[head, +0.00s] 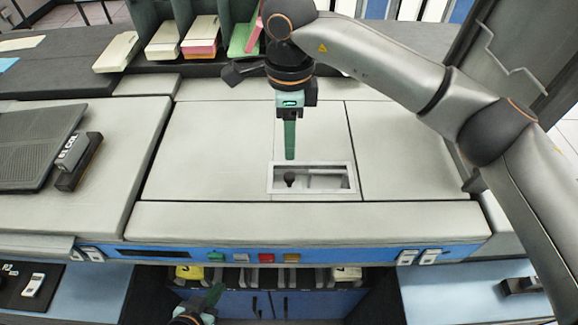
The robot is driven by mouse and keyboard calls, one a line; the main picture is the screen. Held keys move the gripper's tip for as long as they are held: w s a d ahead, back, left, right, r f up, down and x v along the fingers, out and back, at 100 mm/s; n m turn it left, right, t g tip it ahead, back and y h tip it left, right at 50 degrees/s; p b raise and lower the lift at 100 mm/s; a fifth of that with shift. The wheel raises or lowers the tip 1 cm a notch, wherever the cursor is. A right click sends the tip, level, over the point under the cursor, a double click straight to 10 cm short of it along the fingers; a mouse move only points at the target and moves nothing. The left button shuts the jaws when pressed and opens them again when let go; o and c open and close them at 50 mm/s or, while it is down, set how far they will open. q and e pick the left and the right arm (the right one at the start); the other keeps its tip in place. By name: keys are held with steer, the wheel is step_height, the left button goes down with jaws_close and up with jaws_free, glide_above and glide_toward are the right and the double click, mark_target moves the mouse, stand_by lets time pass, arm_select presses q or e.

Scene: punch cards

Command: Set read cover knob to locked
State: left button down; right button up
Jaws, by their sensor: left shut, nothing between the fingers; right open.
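The read cover knob appears to be the small dark knob (290,180) inside a framed rectangular recess (330,164) in the machine's pale top. A grey bar-like part lies to its right in the recess. The knob is too small to tell its setting. My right gripper (290,155) points down just above the back edge of the recess in the picture, apart from the knob. It is open and empty, its fingers seen edge-on. My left gripper (216,295) is low at the bottom, in front of the machine, shut and empty.
A blue front strip carries several coloured buttons (266,258) and white switches (428,257). Card stacks (201,36) stand in slots at the back. The pale top around the recess is clear.

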mark_target(289, 175)
step_height(289, 175, down, 10)
steer(key=shift+r+p, duration=0.1)
steer(key=shift+p, duration=0.3)
jaws_close()
stand_by(1.3)
